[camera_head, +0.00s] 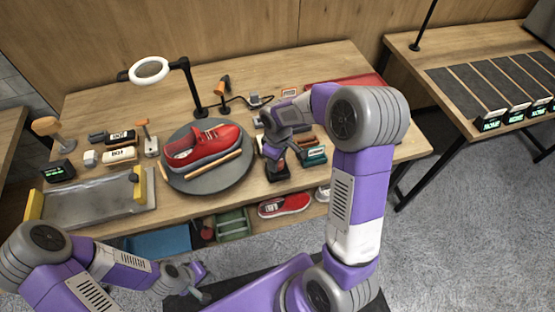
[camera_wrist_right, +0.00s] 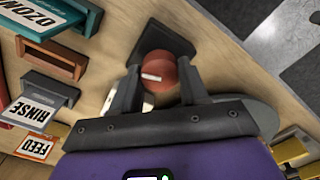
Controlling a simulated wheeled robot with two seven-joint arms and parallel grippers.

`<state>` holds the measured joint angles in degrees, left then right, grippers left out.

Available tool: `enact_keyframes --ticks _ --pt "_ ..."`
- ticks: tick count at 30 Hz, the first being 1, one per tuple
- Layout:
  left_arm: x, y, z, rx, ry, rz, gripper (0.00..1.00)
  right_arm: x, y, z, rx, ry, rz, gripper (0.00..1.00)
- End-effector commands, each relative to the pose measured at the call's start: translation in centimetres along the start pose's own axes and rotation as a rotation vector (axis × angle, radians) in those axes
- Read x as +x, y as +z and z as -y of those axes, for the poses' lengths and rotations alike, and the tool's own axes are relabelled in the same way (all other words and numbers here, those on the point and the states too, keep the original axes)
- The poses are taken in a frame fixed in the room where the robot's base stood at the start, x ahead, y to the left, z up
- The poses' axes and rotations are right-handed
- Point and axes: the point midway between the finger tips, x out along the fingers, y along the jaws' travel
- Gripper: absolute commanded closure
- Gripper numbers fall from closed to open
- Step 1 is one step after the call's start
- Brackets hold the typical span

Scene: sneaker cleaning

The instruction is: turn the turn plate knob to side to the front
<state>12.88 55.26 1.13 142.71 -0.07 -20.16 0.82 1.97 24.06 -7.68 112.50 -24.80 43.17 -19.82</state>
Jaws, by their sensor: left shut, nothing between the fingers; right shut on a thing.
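The round red-orange knob (camera_wrist_right: 160,68) with a white mark sits on a black base (camera_wrist_right: 168,38) in the right wrist view. My right gripper (camera_wrist_right: 160,88) is shut on the knob, a finger on either side; the white mark runs sideways in this view. In the head view the base (camera_head: 278,174) stands just right of the grey turn plate (camera_head: 222,184), and my right gripper (camera_head: 273,154) reaches down over it. My left gripper (camera_head: 198,294) is shut and empty, low in front of the table.
Labelled holders, including RINSE (camera_wrist_right: 34,108) and FEED (camera_wrist_right: 35,148), stand close beside the right gripper. A ring lamp (camera_head: 150,70) stands behind the plate. A metal tray (camera_head: 90,203) is at the table's left front. Another red shoe (camera_head: 284,205) is on a lower shelf.

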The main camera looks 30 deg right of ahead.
Motion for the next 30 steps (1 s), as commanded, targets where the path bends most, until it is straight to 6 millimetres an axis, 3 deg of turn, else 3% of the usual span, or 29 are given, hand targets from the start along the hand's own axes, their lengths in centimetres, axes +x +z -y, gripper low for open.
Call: enact_keyframes --ticks 12,30 --pt "0.14 -0.01 0.05 0.000 0.000 0.000 1.00 -0.02 -0.01 -0.03 0.228 0.001 -0.001 0.86" --pt "0.15 -0.01 0.06 0.000 0.000 0.000 1.00 -0.03 -0.02 -0.02 0.273 0.000 -0.001 0.86"
